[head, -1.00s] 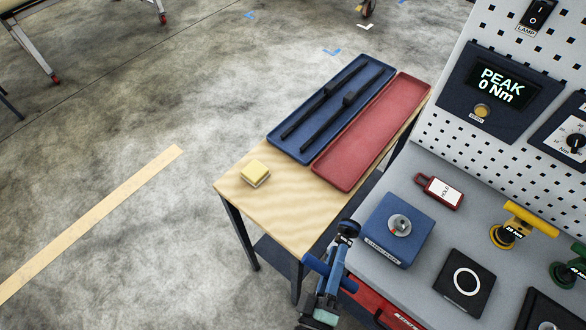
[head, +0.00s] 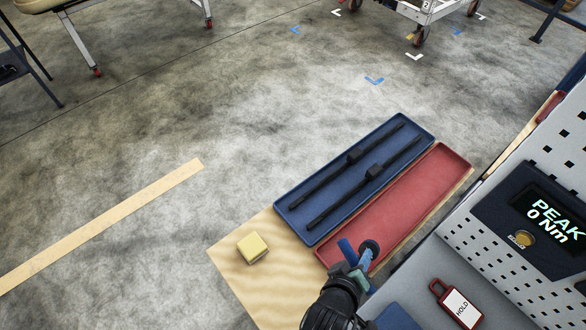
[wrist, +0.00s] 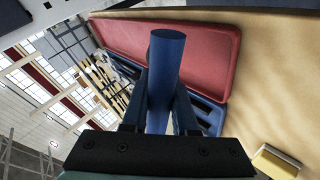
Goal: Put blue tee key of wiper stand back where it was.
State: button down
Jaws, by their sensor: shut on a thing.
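The blue tee key (head: 347,252) is in my gripper (head: 357,266), over the near end of the red tray in the head view. In the wrist view the key's blue bar (wrist: 166,70) stands up between my two fingers, which are shut on it. A dark round part (head: 369,248) sits at the key's end beside the gripper. Most of the rest of the key is hidden by the fingers. A corner of a blue box (head: 396,318) on the grey bench shows at the bottom edge of the head view.
The red tray (head: 425,180) looks empty. A blue tray (head: 290,203) beside it holds two black wiper arms. A yellow block (head: 252,247) lies on the wooden table (head: 228,258). A red HOLD tag (head: 460,303) and the pegboard panel (head: 475,235) stand to the right.

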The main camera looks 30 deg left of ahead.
jog(key=s+a+r+n+g+y+p, duration=0.1)
jog(key=s+a+r+g+p, duration=0.1)
jog(key=s+a+r+g, duration=0.3)
jog(key=s+a+r+n+g+y+p, duration=0.1)
jog(key=s+a+r+n+g+p, duration=0.15)
jog(key=s+a+g, duration=0.4)
jog(key=shift+m+t, duration=0.35)
jog(key=shift+t, duration=0.6)
jog(key=f, duration=0.3)
jog(key=d+f, duration=0.1)
jog(key=f, duration=0.2)
jog(key=s+d+f, duration=0.1)
jog(key=f, duration=0.2)
jog(key=shift+s+f, duration=0.1)
jog(key=shift+f, duration=0.15)
jog(key=c, duration=0.7)
grip_release()
jog(key=r, duration=0.4)
jog(key=d+r, duration=0.1)
jog(key=r, duration=0.7)
jog(key=shift+s+d, duration=0.15)
jog(key=shift+s, duration=0.15)
